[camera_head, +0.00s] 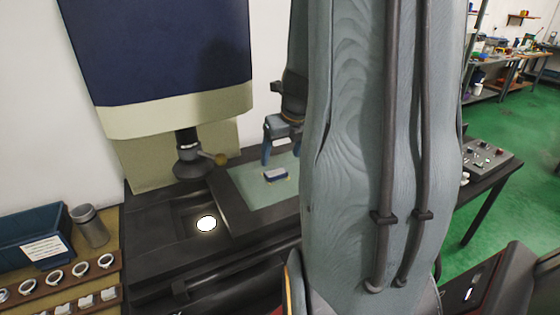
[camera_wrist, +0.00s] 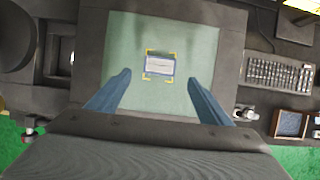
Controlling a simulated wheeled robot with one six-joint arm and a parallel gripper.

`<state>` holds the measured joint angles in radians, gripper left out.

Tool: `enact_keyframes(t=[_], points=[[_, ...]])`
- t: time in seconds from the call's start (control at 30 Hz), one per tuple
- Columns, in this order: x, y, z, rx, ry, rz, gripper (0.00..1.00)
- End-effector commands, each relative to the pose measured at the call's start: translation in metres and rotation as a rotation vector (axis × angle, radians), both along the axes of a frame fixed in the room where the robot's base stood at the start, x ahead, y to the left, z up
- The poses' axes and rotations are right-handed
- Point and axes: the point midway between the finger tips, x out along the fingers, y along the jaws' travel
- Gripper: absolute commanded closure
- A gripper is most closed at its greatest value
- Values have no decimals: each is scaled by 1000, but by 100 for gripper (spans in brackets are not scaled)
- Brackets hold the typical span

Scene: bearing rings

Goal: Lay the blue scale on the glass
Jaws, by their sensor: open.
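The blue scale (camera_head: 276,174), a small blue-edged block with a pale top, lies flat on the green glass (camera_head: 250,187) of the dark stage. In the wrist view the scale (camera_wrist: 159,66) sits between yellow corner marks on the glass (camera_wrist: 205,42). My gripper (camera_head: 282,156) is open and empty over the glass, close to the scale. In the wrist view its two blue fingers (camera_wrist: 160,78) stand apart on either side, with clear gaps to the scale. My arm hides the right part of the glass in the head view.
A dark lens column (camera_head: 190,160) hangs left of the glass, above a lit round spot (camera_head: 206,223). Racks of rings (camera_head: 55,277), a blue bin (camera_head: 30,237) and a metal canister (camera_head: 90,227) stand left. A keyboard (camera_wrist: 279,73) lies right in the wrist view.

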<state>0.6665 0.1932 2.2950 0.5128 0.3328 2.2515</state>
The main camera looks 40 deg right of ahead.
Motion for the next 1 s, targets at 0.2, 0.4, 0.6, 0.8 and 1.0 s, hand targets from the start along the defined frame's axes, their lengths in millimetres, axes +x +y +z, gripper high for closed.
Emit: enact_keyframes(t=[0.2, 0.4, 0.6, 0.8, 1.0], points=[[-12, 3, 29, -1, -1, 1, 27], [-16, 4, 38, 0, 1, 0, 27], [-17, 4, 39, 0, 2, 0, 27], [-16, 4, 39, 0, 1, 0, 27], [-16, 4, 39, 0, 1, 0, 27]])
